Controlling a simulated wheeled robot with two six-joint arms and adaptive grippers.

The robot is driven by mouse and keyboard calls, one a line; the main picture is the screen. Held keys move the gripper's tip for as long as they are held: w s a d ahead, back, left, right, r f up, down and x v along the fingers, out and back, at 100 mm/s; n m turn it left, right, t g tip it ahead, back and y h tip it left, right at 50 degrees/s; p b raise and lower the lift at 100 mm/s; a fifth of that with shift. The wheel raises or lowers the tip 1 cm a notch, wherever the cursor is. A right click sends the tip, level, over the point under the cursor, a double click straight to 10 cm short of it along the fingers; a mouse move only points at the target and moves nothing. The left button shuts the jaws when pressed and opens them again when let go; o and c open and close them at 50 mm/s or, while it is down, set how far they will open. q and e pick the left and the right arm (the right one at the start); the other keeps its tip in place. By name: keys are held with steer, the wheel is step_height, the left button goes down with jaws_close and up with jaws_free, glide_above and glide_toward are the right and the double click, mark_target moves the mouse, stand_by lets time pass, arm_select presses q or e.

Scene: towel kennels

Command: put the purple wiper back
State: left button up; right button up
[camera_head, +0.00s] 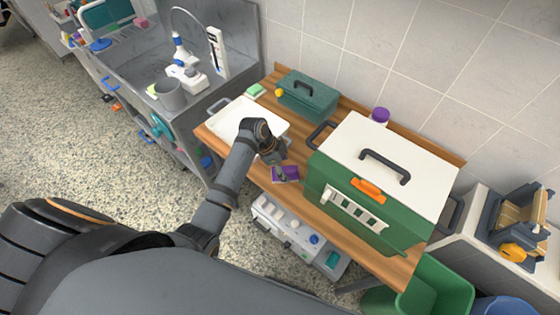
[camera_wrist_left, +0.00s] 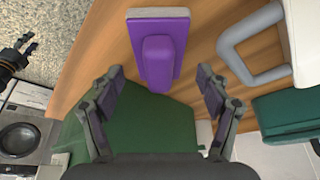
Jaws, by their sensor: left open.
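The purple wiper (camera_head: 293,174) lies on the wooden bench near its front edge, between the white tray (camera_head: 224,121) and the green kennel (camera_head: 338,205). In the left wrist view the wiper (camera_wrist_left: 160,45) shows as a purple block with a raised purple grip and a pale pad edge at its far end. My left gripper (camera_wrist_left: 158,80) is open, its fingers on either side of the near end of the grip in that view. Contact cannot be told. In the head view my left gripper (camera_head: 282,174) partly hides the wiper.
The white-lidded kennel stands close to the right of my left gripper. A dark green toolbox (camera_head: 308,97) and a purple-capped jar (camera_head: 380,116) stand at the back by the tiled wall.

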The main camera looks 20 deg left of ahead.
arm_select(q)
steer(key=b+v, duration=0.1)
steer(key=v, duration=0.9)
steer(key=shift+r, duration=0.4)
